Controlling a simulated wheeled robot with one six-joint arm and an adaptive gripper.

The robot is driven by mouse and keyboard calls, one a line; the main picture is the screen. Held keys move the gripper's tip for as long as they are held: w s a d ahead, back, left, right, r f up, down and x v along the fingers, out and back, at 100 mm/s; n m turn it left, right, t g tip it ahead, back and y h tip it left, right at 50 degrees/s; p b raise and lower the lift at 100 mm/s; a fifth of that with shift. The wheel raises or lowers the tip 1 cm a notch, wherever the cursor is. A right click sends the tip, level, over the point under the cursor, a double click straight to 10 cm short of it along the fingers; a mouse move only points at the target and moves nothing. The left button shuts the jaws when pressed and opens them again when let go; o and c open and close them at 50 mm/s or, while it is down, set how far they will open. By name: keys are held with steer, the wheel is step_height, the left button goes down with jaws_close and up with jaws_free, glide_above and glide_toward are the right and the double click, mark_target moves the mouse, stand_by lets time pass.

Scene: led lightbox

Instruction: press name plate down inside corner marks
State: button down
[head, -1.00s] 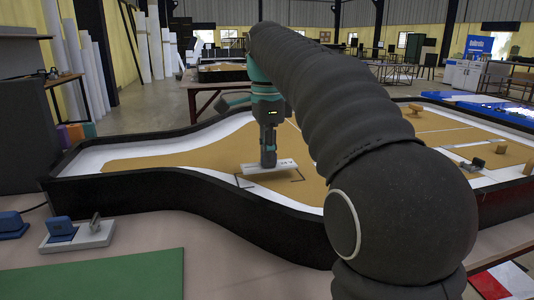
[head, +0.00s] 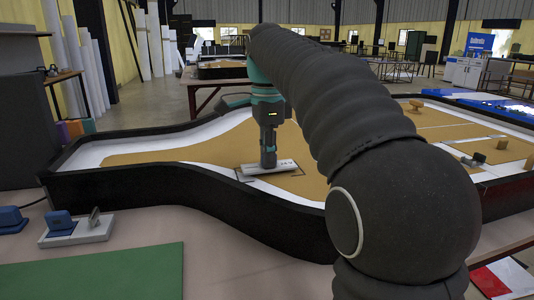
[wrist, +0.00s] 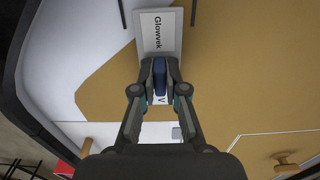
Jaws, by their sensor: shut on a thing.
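The name plate (head: 284,166) is a white strip with dark lettering. The wrist view also shows the plate (wrist: 160,45), reading "Glowvek". My gripper (head: 268,165) points down at it and is shut on a blue grip (wrist: 160,77) at the plate's middle. The fingers (wrist: 160,90) hide part of the lettering. Dark corner marks lie on the tan surface: a left one (head: 245,179) shows beside the plate's near left end. Dark lines (wrist: 122,14) flank the plate in the wrist view. I cannot tell whether the plate touches the surface.
A black raised wall (head: 150,190) rims the tan and white board. Wooden knobs (head: 416,104) stand at the right. A grey holder with blue block (head: 80,230) and a green mat (head: 110,272) lie on the table in front. The board around the plate is clear.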

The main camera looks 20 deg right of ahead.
steer(key=shift+f, duration=0.6)
steer(key=c, duration=1.1)
jaws_free()
steer(key=shift+c, duration=0.2)
step_height(320, 180, up, 3)
steer(key=shift+p, duration=1.15)
steer(key=shift+r, duration=2.55)
